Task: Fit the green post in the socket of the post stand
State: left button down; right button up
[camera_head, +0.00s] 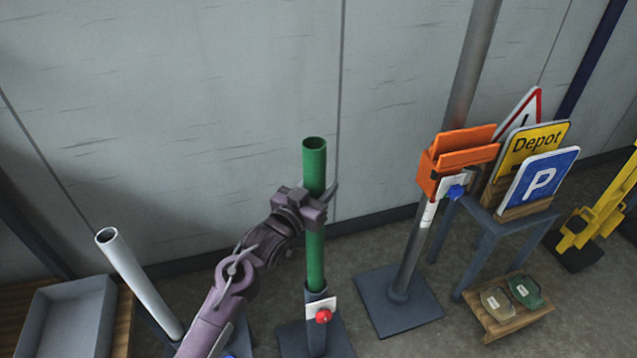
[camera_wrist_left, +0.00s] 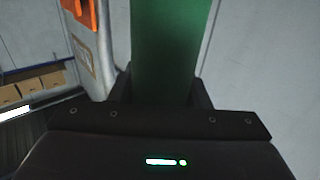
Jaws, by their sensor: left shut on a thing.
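The green post (camera_head: 315,255) is a hollow tube standing upright in the head view. My left gripper (camera_head: 314,203) is shut on it, above its middle. The post also fills the middle of the left wrist view (camera_wrist_left: 168,50), between the fingers. The post stand (camera_head: 320,335) is below it, with a dark socket, a white label and a red knob (camera_head: 323,316). The post's lower end meets the socket mouth; how far inside it is, I cannot tell. My right gripper is not in view.
A grey pole on a second stand (camera_head: 398,300) carries an orange holder (camera_head: 455,158) to the right. A table (camera_head: 500,222) with signs stands beyond it. A white tube (camera_head: 140,282) leans left, near a grey tray (camera_head: 70,320). The wall (camera_head: 200,120) is close behind.

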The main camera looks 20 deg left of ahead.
pick_arm(q)
jog(key=shift+f, duration=0.6)
dwell(0.3)
jog(key=c, duration=0.8)
grip_release()
jog(key=shift+c, duration=0.2)
jog(key=shift+o, duration=0.7)
jog(key=shift+f, duration=0.2)
jog(key=b+v, duration=0.1)
jog(key=v, duration=0.7)
jog(key=shift+r, duration=0.15)
